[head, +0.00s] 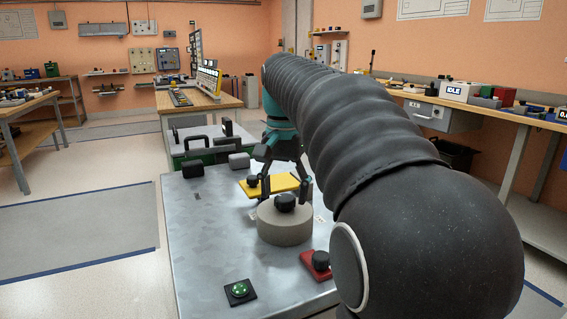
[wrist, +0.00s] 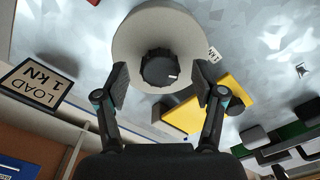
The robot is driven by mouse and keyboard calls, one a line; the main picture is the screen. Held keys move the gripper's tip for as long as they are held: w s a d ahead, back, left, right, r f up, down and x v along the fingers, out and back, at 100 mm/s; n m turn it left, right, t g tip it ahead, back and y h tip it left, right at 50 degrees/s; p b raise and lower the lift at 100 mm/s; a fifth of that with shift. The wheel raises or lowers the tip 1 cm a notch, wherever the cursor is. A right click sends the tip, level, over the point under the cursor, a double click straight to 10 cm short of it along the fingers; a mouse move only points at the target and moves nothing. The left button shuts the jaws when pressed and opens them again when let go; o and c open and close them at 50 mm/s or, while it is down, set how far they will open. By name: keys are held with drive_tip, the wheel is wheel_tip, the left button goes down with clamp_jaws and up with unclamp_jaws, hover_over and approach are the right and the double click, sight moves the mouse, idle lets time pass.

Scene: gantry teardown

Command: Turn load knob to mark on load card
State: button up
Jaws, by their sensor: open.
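The black load knob (head: 285,203) sits on top of a round beige-grey drum on the metal table. In the wrist view the knob (wrist: 158,67) lies between the fingers, with a small white line near its right edge. In the head view my gripper (head: 285,194) reaches down from behind the drum. The load card (wrist: 40,86) reads "LOAD 1 KN" at the left of the wrist view; I cannot make it out in the head view.
A yellow plate (head: 266,185) with a black knob lies behind the drum. A red block (head: 316,264) with a black knob is at right, partly behind my arm. A green button (head: 239,290) is near the front. The table's left front (head: 205,240) is clear.

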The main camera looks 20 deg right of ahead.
sight(284, 198)
wheel_tip(284, 198, up, 11)
drive_tip(key=shift+f, duration=0.2)
idle(0.6)
